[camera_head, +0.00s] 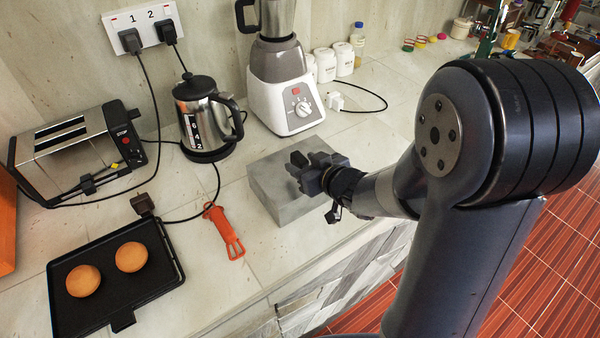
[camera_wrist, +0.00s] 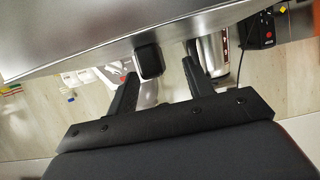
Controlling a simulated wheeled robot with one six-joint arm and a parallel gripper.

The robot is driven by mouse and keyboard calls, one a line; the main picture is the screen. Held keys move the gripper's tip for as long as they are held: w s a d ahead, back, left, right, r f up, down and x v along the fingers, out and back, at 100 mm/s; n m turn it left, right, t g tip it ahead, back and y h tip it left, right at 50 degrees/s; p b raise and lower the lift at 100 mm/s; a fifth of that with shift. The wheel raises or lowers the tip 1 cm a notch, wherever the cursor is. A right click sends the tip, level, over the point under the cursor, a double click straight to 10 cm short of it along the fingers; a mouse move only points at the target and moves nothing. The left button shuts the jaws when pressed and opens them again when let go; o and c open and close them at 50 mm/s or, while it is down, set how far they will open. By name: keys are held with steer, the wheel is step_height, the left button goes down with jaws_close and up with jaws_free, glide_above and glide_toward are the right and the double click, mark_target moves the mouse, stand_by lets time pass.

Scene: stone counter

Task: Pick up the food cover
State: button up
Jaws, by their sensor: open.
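The food cover (camera_head: 275,190) is a grey, box-shaped cover standing on the stone counter, to the right of the orange tool. In the wrist view its grey metal side (camera_wrist: 100,35) fills the upper part, with a dark handle (camera_wrist: 148,58) sticking out from it. My gripper (camera_head: 305,168) is at the cover's top right in the head view and hides part of it. In the wrist view my gripper (camera_wrist: 158,72) is open, with one finger on each side of the handle. I cannot tell whether the fingers touch it.
An orange spatula-like tool (camera_head: 224,231) lies left of the cover. A kettle (camera_head: 205,125) and a blender (camera_head: 285,90) stand behind it. A toaster (camera_head: 75,150) and a black tray (camera_head: 110,300) with two round buns are at left. Cords cross the counter. The counter's front edge is close.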

mark_target(296, 156)
steer(key=shift+w+d+p+x, duration=0.1)
steer(key=shift+d+p+x, duration=0.05)
steer(key=shift+x, duration=1.2)
steer(key=shift+w+d+p+x, duration=0.1)
steer(key=shift+d+p+x, duration=0.05)
steer(key=shift+x, duration=1.15)
steer(key=shift+c, duration=0.2)
jaws_close()
